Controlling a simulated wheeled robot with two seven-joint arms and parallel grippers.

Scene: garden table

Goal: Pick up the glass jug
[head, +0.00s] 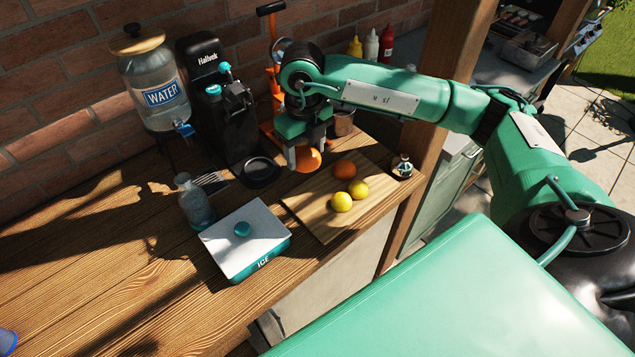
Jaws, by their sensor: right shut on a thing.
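A bluish clear glass jug (196,207) with a narrow neck stands upright on the wooden table, left of the white ice box. Nothing touches it from my side. My right gripper (307,158) is well to the right of the jug, pointing down near the back of the cutting board. It is shut on an orange (311,163), whose lower part shows between and beside the fingers. My left gripper is not in view.
The ice box (235,228) stands between the jug and the cutting board (313,214), which bears another orange (344,170) and two lemons (341,201). Behind are a water dispenser (158,93) and a black machine (210,110). The table's left side (90,255) is largely clear.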

